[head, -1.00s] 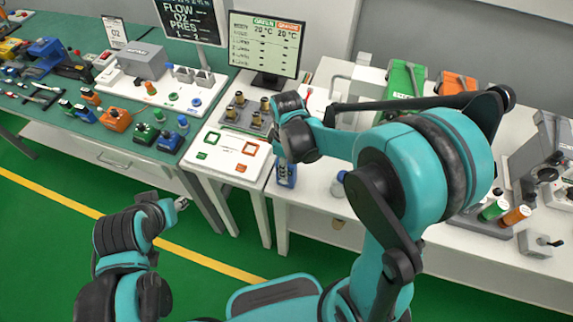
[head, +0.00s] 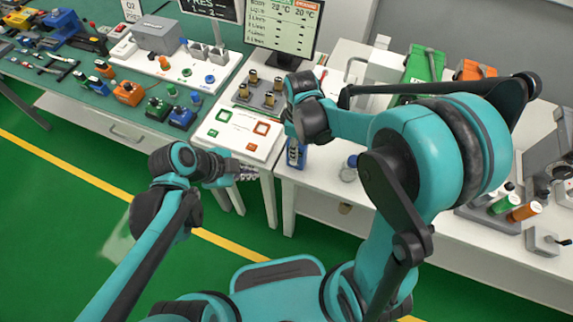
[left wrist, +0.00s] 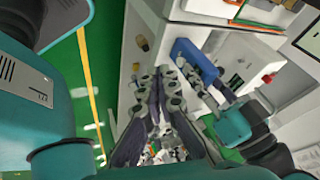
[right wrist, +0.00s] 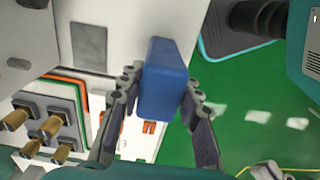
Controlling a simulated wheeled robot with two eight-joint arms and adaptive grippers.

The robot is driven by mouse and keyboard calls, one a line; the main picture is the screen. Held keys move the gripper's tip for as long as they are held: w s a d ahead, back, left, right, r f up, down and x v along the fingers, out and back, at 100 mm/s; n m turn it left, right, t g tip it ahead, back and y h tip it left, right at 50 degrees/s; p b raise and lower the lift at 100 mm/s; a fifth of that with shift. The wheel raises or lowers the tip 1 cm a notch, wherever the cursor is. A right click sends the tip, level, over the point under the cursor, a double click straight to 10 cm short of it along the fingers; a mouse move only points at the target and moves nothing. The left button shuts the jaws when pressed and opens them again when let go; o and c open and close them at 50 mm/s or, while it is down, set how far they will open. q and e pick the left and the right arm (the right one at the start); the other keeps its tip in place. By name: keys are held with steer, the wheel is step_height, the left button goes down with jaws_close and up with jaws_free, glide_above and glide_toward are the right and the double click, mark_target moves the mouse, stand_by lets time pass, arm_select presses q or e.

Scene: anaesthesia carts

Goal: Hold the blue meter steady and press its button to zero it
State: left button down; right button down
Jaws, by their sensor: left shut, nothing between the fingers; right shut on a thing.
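The blue meter (head: 296,155) is at the front edge of the white table, below my right gripper (head: 294,138). The right wrist view shows the blue meter (right wrist: 166,80) between the two fingers of my right gripper, which is shut on it. I cannot tell whether the meter touches the table. My left gripper (head: 242,172) is shut and empty, to the left of the meter and in front of the white table. In the left wrist view, the left fingertips (left wrist: 170,76) are close to the blue meter (left wrist: 197,62). The meter's button is not clearly visible.
A white board with green and orange squares (head: 238,130) and a block with brass posts (head: 260,96) sit behind the grippers. Green floor lies open in front of the tables.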

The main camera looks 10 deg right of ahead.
mark_target(294, 162)
arm_select(q)
steer(key=d+m, duration=0.1)
steer(key=m, duration=0.1)
steer(key=d+m, duration=0.1)
steer(key=shift+s+d+f+m+g+h, duration=0.25)
steer(key=shift+d+f+m+g+h, duration=0.05)
steer(key=shift+f+g+h, duration=0.1)
steer(key=w+d+f, duration=0.5)
steer(key=d+f, duration=0.3)
stand_by(0.4)
steer(key=shift+w, duration=0.1)
